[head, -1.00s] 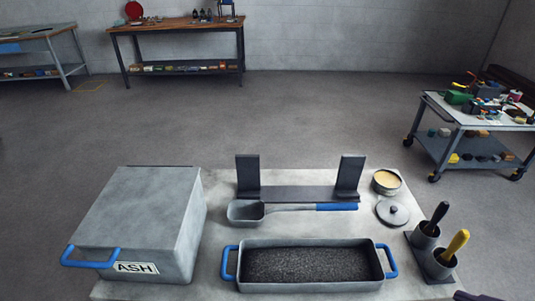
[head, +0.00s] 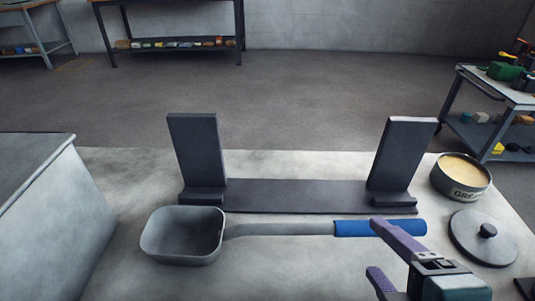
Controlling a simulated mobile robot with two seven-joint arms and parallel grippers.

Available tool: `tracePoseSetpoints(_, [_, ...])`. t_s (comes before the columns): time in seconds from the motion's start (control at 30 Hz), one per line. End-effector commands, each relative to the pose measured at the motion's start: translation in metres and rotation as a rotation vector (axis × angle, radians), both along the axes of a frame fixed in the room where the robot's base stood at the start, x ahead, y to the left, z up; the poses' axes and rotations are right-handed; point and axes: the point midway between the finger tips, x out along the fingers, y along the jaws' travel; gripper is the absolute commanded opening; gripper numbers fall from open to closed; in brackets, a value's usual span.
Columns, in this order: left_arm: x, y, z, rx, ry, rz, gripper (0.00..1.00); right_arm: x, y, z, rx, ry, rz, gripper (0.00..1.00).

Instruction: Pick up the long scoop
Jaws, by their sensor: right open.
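The long scoop lies on the light grey worktop in front of a dark rack (head: 290,196) with two uprights. Its grey square bowl (head: 184,234) is at the left, and its blue handle (head: 352,228) points right. My right gripper (head: 375,247) is in the lower right of the head view, with its fingers apart. The upper finger overlaps the right part of the blue handle in the picture; I cannot tell whether it touches. The gap between the fingers is empty. My left gripper is not in view.
A grease tin (head: 461,178) and a round dark lid (head: 484,236) with a knob stand right of the rack. A large grey box (head: 40,215) fills the left. The worktop left of the scoop bowl is clear. A loaded cart (head: 497,120) stands beyond at right.

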Motion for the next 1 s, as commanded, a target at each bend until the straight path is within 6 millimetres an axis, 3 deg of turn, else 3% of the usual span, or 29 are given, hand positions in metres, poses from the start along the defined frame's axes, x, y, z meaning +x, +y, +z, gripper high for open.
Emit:
tracePoseSetpoints(0.5, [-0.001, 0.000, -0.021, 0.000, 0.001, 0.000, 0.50, 0.058, 0.007, -0.033, 0.003, 0.001, -0.003, 0.64])
tracePoseSetpoints(0.8, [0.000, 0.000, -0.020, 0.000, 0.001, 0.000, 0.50, 0.063, 0.007, -0.035, 0.003, 0.003, -0.002, 0.64])
tracePoseSetpoints(1.0, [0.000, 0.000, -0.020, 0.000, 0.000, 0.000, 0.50, 0.062, 0.007, -0.035, 0.003, 0.003, -0.002, 0.43])
